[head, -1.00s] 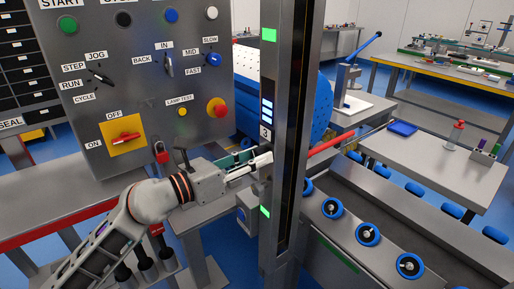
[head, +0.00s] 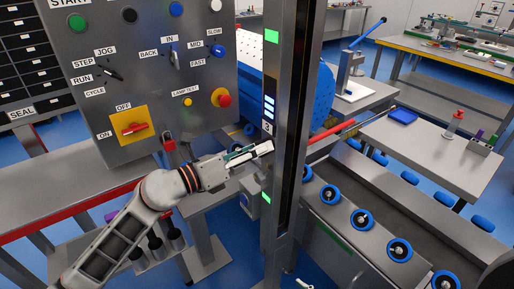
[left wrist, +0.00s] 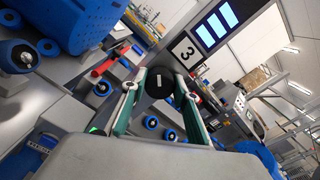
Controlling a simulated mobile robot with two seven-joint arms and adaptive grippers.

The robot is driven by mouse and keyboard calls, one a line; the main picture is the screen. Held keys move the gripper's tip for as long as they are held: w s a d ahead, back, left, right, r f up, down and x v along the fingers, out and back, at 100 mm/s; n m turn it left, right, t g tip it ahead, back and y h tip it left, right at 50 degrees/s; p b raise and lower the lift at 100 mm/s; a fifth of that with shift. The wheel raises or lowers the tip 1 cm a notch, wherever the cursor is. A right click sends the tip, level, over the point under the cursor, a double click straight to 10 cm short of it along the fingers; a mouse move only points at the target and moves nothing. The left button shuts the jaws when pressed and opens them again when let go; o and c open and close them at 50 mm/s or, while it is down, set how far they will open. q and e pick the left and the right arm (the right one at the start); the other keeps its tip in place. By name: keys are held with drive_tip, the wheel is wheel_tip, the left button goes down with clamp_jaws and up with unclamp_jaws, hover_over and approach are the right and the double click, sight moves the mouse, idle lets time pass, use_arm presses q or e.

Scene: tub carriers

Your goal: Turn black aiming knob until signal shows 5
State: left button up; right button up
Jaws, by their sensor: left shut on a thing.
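The black aiming knob (left wrist: 160,82) is round with a white mark, and sits between the fingertips of my left gripper (left wrist: 159,88) in the left wrist view. In the head view my left gripper (head: 262,149) reaches the post's left side, shut on the knob, which is mostly hidden there. The signal display (left wrist: 216,25) beside the knob shows three lit bars; it also shows on the post in the head view (head: 269,106). A plate with the number 3 (left wrist: 186,50) is next to the display. My right gripper is not recognisable in view.
The steel post (head: 291,130) stands close to my left gripper, with green lights above and below. A control panel (head: 150,80) with switches and buttons stands at the left. A conveyor with blue rollers (head: 363,220) runs at the right.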

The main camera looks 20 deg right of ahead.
use_arm(q)
drive_tip(key=o, duration=1.1)
drive_tip(key=shift+a, duration=0.1)
drive_tip(key=v, duration=1.1)
drive_tip(key=shift+s+a, duration=0.15)
drive_tip(key=shift+a, duration=0.25)
